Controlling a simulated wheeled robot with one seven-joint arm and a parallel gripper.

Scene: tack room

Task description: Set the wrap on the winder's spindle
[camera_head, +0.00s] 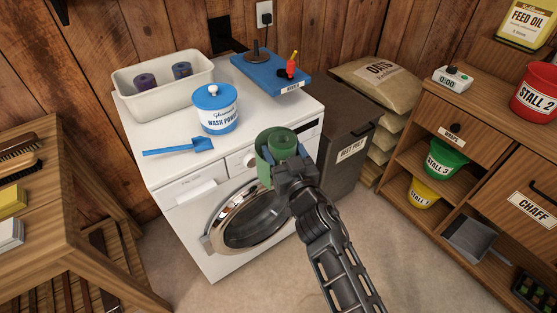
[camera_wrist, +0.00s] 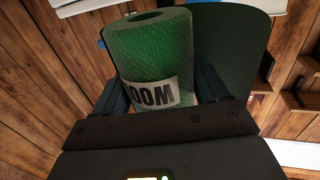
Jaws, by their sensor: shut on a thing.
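My gripper (camera_head: 290,165) is shut on a green rolled wrap (camera_head: 283,143), held in front of the washing machine's right front edge. In the wrist view the wrap (camera_wrist: 150,55) sits between the two fingers (camera_wrist: 183,92), with a white label ending in "OOM" and a hole in its top end. A loose dark green flap hangs beside the roll. The winder (camera_head: 268,75) is a blue base on the back right of the washing machine top. Its dark upright spindle (camera_head: 255,51) stands bare at the left, and a crank with a red and yellow handle (camera_head: 291,66) is at the right.
A cream bin (camera_head: 135,104) with two rolled wraps (camera_head: 146,82) is at the washing machine's back left.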

